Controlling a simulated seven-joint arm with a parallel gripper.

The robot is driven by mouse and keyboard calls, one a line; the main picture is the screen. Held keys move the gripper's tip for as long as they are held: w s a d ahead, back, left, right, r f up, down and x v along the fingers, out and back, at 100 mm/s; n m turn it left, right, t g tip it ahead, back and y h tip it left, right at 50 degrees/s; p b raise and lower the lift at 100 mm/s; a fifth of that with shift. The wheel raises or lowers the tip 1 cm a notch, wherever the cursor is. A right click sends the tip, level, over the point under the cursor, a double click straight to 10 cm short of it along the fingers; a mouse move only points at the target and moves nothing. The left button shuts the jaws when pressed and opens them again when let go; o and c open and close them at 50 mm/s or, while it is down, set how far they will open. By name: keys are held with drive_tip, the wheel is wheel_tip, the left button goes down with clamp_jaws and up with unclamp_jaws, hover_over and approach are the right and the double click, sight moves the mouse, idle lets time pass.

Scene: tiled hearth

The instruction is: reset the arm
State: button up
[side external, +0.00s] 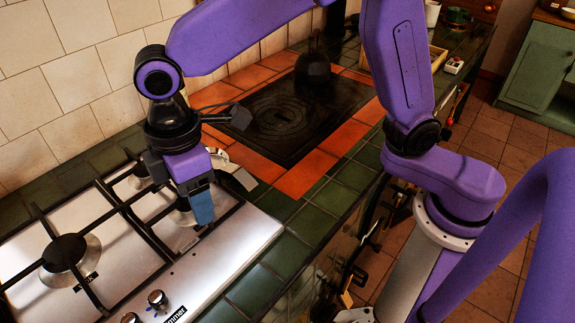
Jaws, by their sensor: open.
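My gripper (188,193) hangs pointing down over the right part of the steel gas hob (205,262), close above its black pan supports. It is open, and I see nothing held in it. One blue fingertip faces the camera, and the rest of the jaws is partly hidden behind it. Whether the fingertip touches the hob cannot be told. My purple arm reaches across the top of the view from the right.
A black cooking plate (265,125) with orange tiles around it lies behind the gripper, with a dark kettle (313,68) on it. Knobs (157,298) stand at the hob's front. A tiled wall (60,120) bounds the left.

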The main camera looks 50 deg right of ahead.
drive_tip(key=s+d+m, duration=0.1)
drive_tip(key=s+d, duration=0.4)
drive_tip(key=d, duration=0.4)
drive_tip(key=s+d+f, duration=0.1)
drive_tip(key=s+d, duration=0.5)
drive_tip(key=d, duration=0.3)
drive_tip(key=s+d+m, duration=0.1)
drive_tip(key=s+d, duration=0.4)
drive_tip(key=d, duration=0.5)
drive_tip(key=shift+s+f+m, duration=0.3)
drive_tip(key=shift+s+f, duration=0.1)
drive_tip(key=shift+d, duration=0.1)
idle(0.6)
clamp_jaws()
idle(1.6)
